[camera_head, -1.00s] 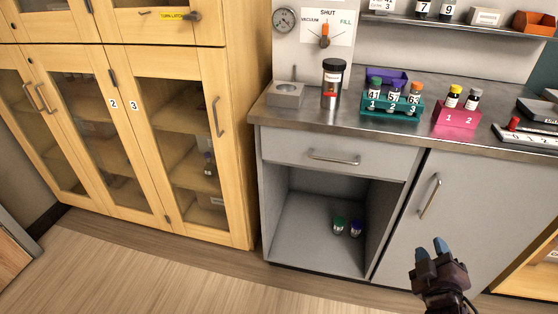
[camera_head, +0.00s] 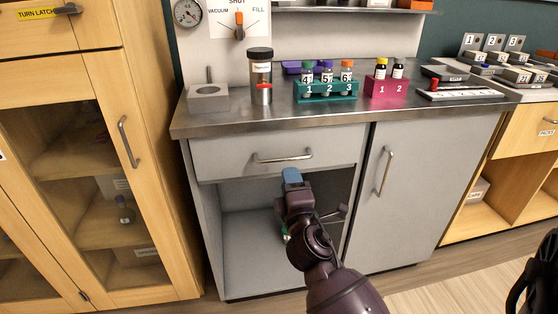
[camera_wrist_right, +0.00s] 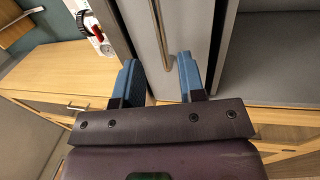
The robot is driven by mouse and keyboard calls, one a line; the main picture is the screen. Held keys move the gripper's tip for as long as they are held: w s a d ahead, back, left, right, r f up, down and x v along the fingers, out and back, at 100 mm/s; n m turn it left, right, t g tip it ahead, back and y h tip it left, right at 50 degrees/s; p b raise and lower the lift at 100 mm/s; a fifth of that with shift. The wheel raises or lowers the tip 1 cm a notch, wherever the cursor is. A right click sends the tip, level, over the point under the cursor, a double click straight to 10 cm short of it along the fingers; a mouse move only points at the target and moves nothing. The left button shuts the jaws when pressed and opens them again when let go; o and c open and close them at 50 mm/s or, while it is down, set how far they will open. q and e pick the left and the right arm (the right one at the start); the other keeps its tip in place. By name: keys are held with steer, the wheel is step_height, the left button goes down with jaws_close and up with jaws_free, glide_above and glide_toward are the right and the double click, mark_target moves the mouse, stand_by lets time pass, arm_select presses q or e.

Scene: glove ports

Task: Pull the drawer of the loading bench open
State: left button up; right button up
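The loading bench is grey with a steel top (camera_head: 430,108). Its drawer (camera_head: 225,158) sits under the left part of the top and looks closed, its front flush with the bench. The drawer's bar handle (camera_head: 283,157) is horizontal. My right gripper (camera_head: 292,177) is just below and in front of this handle in the head view. In the right wrist view the gripper (camera_wrist_right: 160,78) is open, its two blue fingers apart with nothing between them. The handle (camera_wrist_right: 159,35) runs ahead of the gap between the fingertips. My left gripper is not in view.
Below the drawer is an open bay (camera_head: 245,225), partly hidden by my right arm. A grey door with a vertical handle (camera_head: 386,170) is to its right. A teal vial rack (camera_head: 325,97), a pink rack (camera_head: 388,92) and a jar (camera_head: 260,75) stand on top. A wooden cabinet (camera_head: 160,150) stands left.

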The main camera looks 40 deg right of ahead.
mark_target(283, 160)
steer(key=x, duration=0.7)
steer(key=shift+w+d, duration=0.1)
steer(key=shift+w, duration=0.2)
steer(key=shift+c, duration=0.5)
jaws_close()
